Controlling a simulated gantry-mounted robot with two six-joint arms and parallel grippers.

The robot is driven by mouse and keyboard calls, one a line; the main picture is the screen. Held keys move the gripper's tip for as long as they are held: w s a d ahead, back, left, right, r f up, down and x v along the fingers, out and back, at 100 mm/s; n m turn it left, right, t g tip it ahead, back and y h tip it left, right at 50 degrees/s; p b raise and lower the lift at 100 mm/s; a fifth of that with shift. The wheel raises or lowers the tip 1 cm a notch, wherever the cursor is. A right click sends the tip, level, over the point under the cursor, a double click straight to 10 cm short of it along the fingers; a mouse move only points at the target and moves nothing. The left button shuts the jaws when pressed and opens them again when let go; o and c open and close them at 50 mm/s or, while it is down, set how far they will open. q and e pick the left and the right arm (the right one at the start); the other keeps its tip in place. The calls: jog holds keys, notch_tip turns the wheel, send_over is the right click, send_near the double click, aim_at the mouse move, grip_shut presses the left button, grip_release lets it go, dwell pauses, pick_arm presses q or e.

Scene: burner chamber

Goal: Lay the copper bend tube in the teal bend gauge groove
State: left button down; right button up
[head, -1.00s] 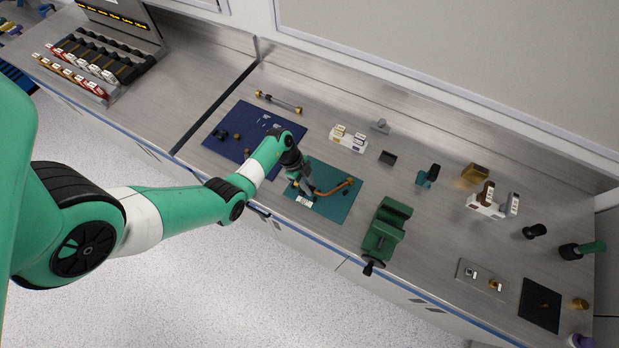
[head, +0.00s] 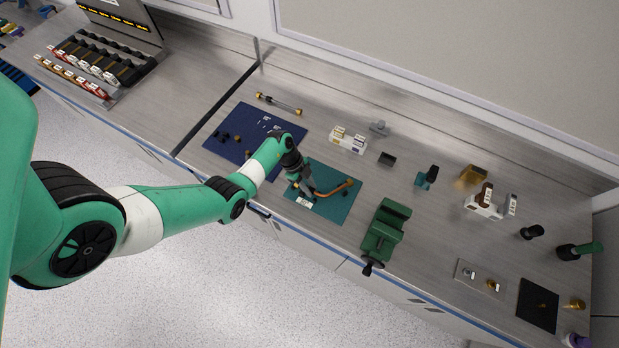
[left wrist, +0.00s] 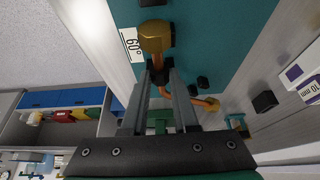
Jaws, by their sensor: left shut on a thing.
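The copper bend tube (head: 338,189) is over the teal bend gauge (head: 344,206), a flat plate with a white label, in the head view. My left gripper (head: 308,189) is shut on the tube near its left end. In the left wrist view the fingers (left wrist: 168,78) close around the tube, with a brass nut (left wrist: 156,37) beyond them beside the 60° label (left wrist: 131,40). The tube's copper bend (left wrist: 204,103) shows on the other side. The groove is hidden or too small to make out, so I cannot tell whether the tube touches it. My right gripper is out of view.
A green vise (head: 385,235) stands right of the teal plate. A dark blue mat (head: 226,150) with small fittings lies to the left. A white labelled block (head: 348,140) and a small black block (head: 387,158) stand behind. The bench's front edge is close.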

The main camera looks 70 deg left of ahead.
pick_arm(q)
jog(key=shift+f, duration=0.2)
jog(key=shift+f+b, duration=1.05)
jog(key=shift+f, duration=0.3)
jog(key=c, duration=0.6)
grip_release()
jog(key=p+v, duration=0.4)
jog(key=v, duration=0.7)
jog(key=shift+p, duration=0.35)
jog(key=shift+a+r, duration=0.1)
jog(key=shift+r, duration=0.2)
jog(key=shift+s, duration=0.1)
